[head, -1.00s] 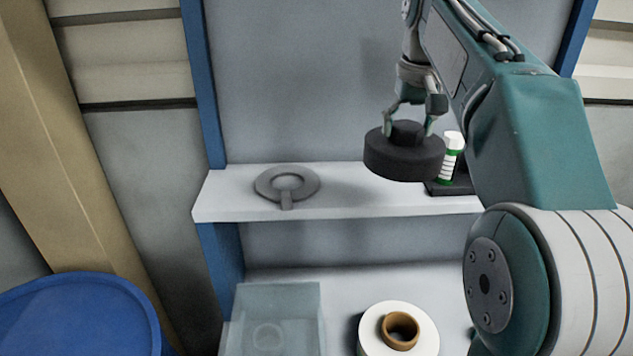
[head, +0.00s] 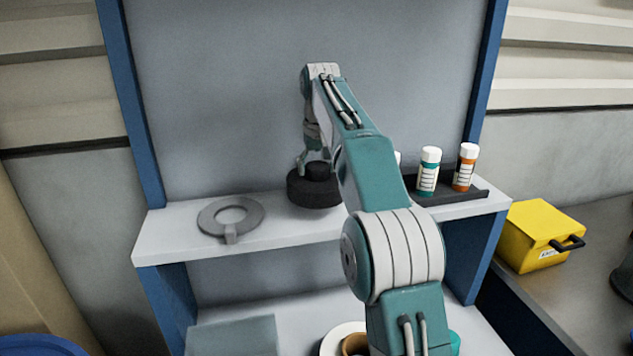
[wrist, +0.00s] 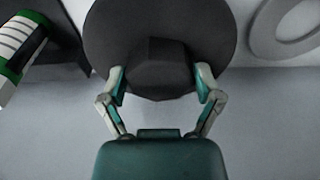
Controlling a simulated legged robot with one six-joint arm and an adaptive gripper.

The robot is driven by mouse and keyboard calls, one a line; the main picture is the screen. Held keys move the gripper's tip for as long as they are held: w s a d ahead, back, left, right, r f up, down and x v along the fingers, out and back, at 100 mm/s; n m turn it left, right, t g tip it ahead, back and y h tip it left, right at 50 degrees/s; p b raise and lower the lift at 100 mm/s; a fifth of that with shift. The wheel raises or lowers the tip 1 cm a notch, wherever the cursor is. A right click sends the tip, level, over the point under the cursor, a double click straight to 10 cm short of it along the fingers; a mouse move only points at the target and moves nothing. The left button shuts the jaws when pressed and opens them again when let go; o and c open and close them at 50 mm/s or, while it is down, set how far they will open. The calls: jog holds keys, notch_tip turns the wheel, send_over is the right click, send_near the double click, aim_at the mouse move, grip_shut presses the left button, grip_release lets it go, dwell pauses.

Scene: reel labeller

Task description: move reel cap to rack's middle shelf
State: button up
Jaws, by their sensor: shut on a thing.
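The reel cap (head: 316,193) is a black disc with a raised knob. My gripper (head: 317,162) is shut on the knob from above, partly hidden behind my arm in the head view. In the wrist view the two fingers of my gripper (wrist: 160,85) press on both sides of the knob of the cap (wrist: 112,30). The cap is over the white shelf (head: 275,233) of the blue-framed rack (head: 131,110); I cannot tell whether it touches the shelf.
A grey ring with a tab (head: 231,218) lies on the shelf to the left. Labelled bottles (head: 428,172) stand in a dark tray (head: 455,197) at right. A yellow case (head: 540,235) is outside the rack.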

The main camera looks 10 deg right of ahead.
aim_at(317, 166)
jog(key=shift+w+f, duration=0.35)
jog(key=shift+f, duration=0.15)
jog(key=shift+s+f, duration=0.1)
jog(key=shift+f, duration=1.25)
jog(key=o, duration=1)
jog(key=shift+f, duration=0.1)
jog(key=shift+o, duration=0.2)
jog(key=r, duration=0.6)
jog(key=shift+s+r, duration=0.55)
jog(key=shift+r, duration=0.25)
